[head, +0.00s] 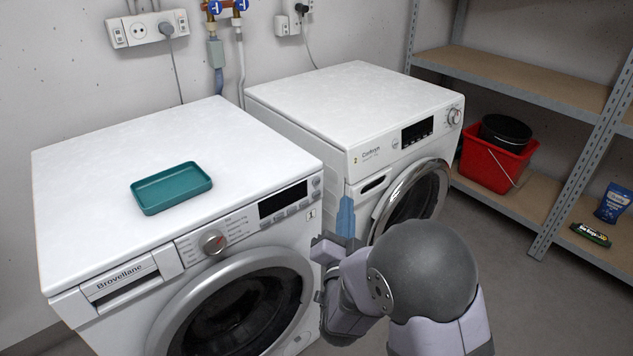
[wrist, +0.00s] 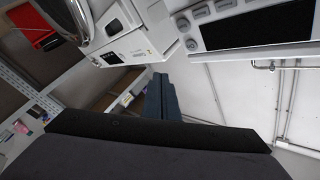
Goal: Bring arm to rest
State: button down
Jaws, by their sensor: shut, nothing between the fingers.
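My gripper (head: 346,215) is in front of the gap between the two white washing machines in the head view, with its blue fingers pointing up. The fingers are together and empty. They also show in the wrist view (wrist: 160,98), side by side. My grey arm reaches up from the bottom of the head view.
A teal tray (head: 171,187) lies on the left machine's top. At right, a metal shelf (head: 530,75) holds a red bucket (head: 490,165) with a black pot (head: 505,132) in it, a blue pouch (head: 613,203) and a dark packet (head: 590,235). The floor before the shelf is clear.

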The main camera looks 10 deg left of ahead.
jog(key=s+a+f+n+g+y, duration=0.1)
jog(key=s+a+f+n+g, duration=0.25)
jog(key=f, duration=0.75)
jog(key=s+a+f+n+g+y, duration=0.1)
jog(key=s+f+n+g, duration=0.25)
jog(key=f+g, duration=0.5)
jog(key=s+d+f+n+g, duration=0.2)
jog(key=s+f+g, duration=0.45)
jog(key=s, duration=0.65)
jog(key=s+d+n+g+h, duration=0.25)
jog(key=s+d, duration=0.25)
jog(key=s, duration=0.4)
jog(key=s+d+r+g, duration=0.1)
jog(key=s+d+r, duration=0.3)
jog(key=d+r, duration=0.15)
jog(key=w+d+r+m+t, duration=0.2)
jog(key=w+d+r+m, duration=0.2)
jog(key=w+d+r, duration=0.15)
notch_tip(320, 180, up, 28)
jog(key=p, duration=2.9)
jog(key=shift+s+d+r, duration=0.2)
jog(key=shift+d+r, duration=0.05)
jog(key=shift+d, duration=0.15)
jog(key=shift+y, duration=0.25)
